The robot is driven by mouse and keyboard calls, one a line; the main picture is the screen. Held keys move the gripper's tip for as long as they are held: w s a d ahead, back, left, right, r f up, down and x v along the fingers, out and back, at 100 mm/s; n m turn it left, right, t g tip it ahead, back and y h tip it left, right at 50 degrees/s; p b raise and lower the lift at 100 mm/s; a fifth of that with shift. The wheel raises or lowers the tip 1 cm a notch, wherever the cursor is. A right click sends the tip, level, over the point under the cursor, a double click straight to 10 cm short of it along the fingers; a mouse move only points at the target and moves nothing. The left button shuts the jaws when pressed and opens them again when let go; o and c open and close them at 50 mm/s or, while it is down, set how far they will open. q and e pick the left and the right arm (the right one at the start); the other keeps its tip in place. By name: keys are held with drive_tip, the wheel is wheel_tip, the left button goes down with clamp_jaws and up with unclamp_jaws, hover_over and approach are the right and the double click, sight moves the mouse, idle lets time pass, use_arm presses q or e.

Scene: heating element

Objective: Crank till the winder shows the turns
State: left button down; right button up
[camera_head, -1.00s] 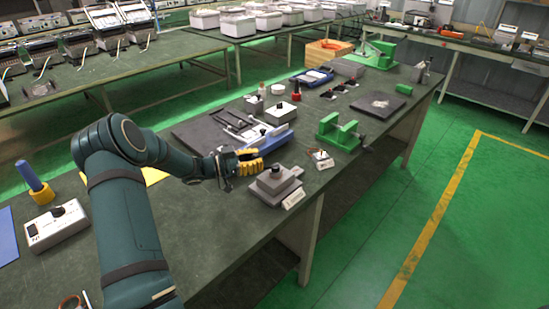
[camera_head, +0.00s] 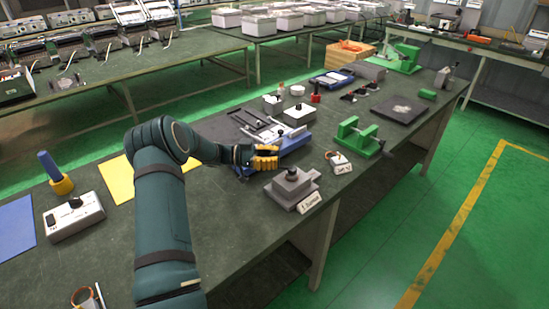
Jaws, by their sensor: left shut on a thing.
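The winder's turns reading cannot be made out. My right gripper is out of view.
A grey stepped block (camera_head: 285,192) with a black knob and a label stands just in front of my left gripper. A green stand (camera_head: 361,139) is to the right. A white meter box (camera_head: 75,217) and a yellow sheet (camera_head: 118,180) lie left.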

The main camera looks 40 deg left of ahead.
use_arm(q)
drive_tip(key=c, duration=0.8)
unclamp_jaws()
drive_tip(key=shift+o, duration=0.2)
drive_tip(key=shift+a, duration=0.1)
drive_tip(key=v, duration=1.2)
